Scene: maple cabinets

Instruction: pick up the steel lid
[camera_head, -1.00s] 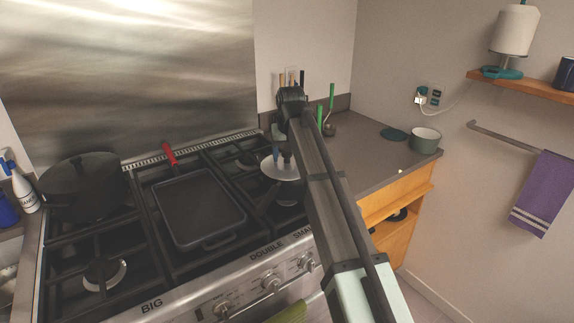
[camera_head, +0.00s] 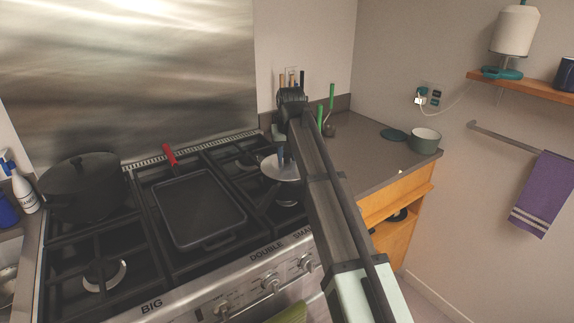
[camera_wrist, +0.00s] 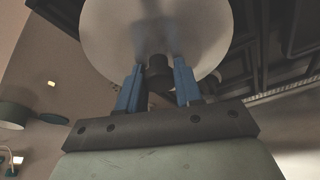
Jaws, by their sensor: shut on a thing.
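The steel lid (camera_head: 283,168) is a round, shiny disc over the right side of the stove, partly hidden by my arm. In the wrist view the lid (camera_wrist: 112,28) fills the top middle, with its dark round knob (camera_wrist: 158,72) toward my gripper. My gripper (camera_wrist: 159,75) has two blue fingers, one on each side of the knob, and is shut on it. In the head view my gripper (camera_head: 281,155) is above the lid. I cannot tell for sure whether the lid touches the stove.
A black griddle pan with a red handle (camera_head: 198,208) lies left of the lid. A black lidded pot (camera_head: 82,187) stands at far left. The right counter holds a green-grey pot (camera_head: 425,141), a flat teal disc (camera_head: 394,134) and upright utensils (camera_head: 331,97) behind my arm.

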